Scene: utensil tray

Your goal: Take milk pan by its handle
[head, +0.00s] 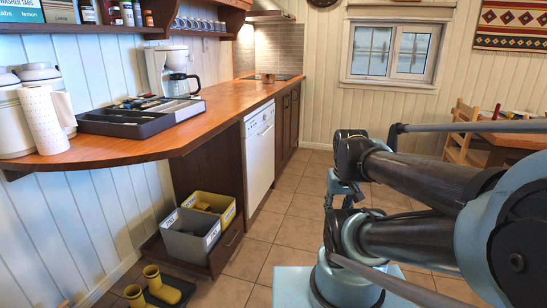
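A small pan (268,77), which may be the milk pan, sits on the dark cooktop at the far end of the wooden counter in the head view. It is small and distant, and I cannot make out its handle clearly. My arm is folded at the right of the view, well apart from the pan and on the near side of the room. What looks like my gripper (343,190) points down below the wrist, partly hidden by my own arm links. I cannot see whether its fingers are open.
The wooden counter (225,100) runs along the left wall. It carries a utensil tray (125,122), a coffee maker (170,75) and a paper roll (45,120). Two bins (190,233) and yellow boots (165,287) stand low at the left. The tiled floor (300,210) alongside the dishwasher (259,155) is clear.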

